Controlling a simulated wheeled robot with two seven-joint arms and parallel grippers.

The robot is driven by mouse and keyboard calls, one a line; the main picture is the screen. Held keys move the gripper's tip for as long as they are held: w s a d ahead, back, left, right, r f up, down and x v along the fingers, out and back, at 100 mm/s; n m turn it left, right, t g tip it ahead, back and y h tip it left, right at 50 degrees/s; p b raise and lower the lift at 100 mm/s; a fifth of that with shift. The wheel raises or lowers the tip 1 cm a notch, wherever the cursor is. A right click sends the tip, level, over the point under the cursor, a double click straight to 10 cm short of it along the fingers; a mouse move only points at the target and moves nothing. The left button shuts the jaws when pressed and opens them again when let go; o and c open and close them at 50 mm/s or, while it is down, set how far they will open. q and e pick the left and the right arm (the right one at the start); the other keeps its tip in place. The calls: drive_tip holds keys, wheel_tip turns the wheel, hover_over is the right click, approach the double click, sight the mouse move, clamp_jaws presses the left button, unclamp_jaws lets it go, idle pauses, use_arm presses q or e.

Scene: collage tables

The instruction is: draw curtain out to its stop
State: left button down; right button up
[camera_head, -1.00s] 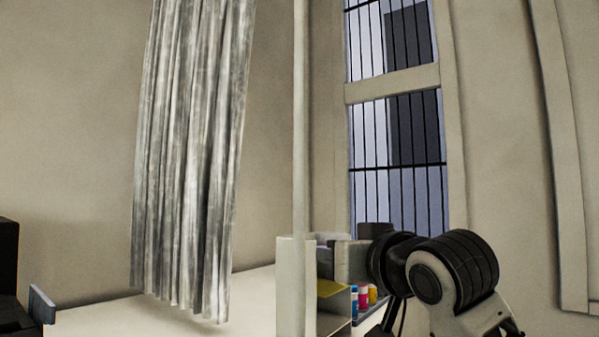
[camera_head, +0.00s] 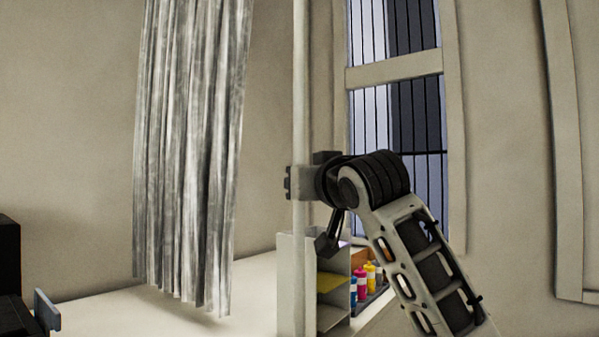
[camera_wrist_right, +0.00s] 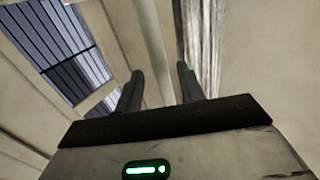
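The grey-white pleated curtain (camera_head: 190,150) hangs gathered on the left in the head view; its lower hem shows above a pale surface, and its top is out of frame. It also shows at the upper right of the wrist view (camera_wrist_right: 202,45). My right gripper (camera_head: 289,183) is raised across the pale upright pole (camera_head: 300,90), to the right of the curtain and apart from it. In the wrist view its fingers (camera_wrist_right: 159,84) are spread, with the pole (camera_wrist_right: 151,45) showing between them. Whether they touch the pole is unclear. My left gripper (camera_head: 46,311) shows only partly at lower left.
A barred window (camera_head: 400,110) is behind my right arm. Below it stand a pale shelf unit (camera_head: 293,285) and several coloured bottles (camera_head: 361,283). The pale surface (camera_head: 110,318) under the curtain looks clear.

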drive_tip(key=shift+p+x, duration=0.55)
drive_tip(key=shift+x, duration=1.4)
